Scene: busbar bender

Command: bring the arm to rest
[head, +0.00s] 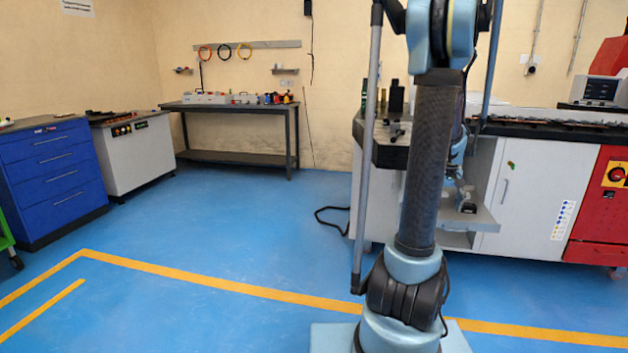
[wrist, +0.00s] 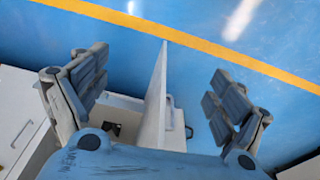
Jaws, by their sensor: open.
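My gripper (wrist: 158,84) is open in the wrist view, its two grey jointed fingers wide apart with nothing held between them. Beyond the fingers I see blue floor, the edge of a pale upright panel (wrist: 155,95) and a grey box-like part with a handle.
A red machine (head: 600,205) is at the right. A blue drawer cabinet (head: 50,180) and dark workbench (head: 235,108) stand left. The floor between is clear.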

